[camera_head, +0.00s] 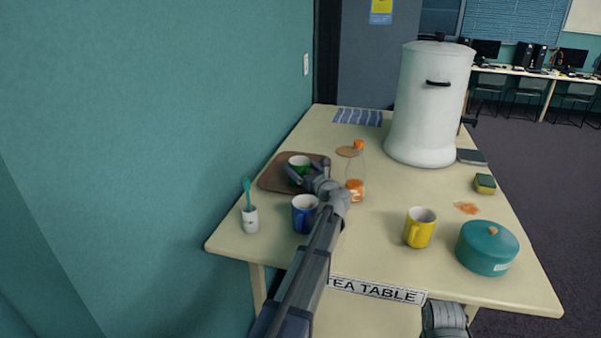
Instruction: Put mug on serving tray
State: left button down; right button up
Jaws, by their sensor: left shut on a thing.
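A green mug (300,162) with a pale inside shows at the back left of the tea table, over the brown serving tray (273,182). My left gripper (296,172) reaches in over the tray and is shut on the green mug. Its fingers and wrist hide the mug's lower part and some of the tray, so I cannot tell whether the mug touches the tray. A blue mug (303,212) and a yellow mug (420,228) stand upright nearer the front.
A white cup with a toothbrush (250,219), a bottle with orange contents (355,187), a large white urn (428,110), a teal pot (487,248) and a sponge (485,184) stand on the table (385,265). A wall borders the left. The front middle is clear.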

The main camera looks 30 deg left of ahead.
pick_arm(q)
jog(key=shift+f, duration=0.15)
grip_release()
jog(key=shift+r, duration=0.4)
jog(key=v, duration=1.2)
jog(key=shift+f, duration=0.2)
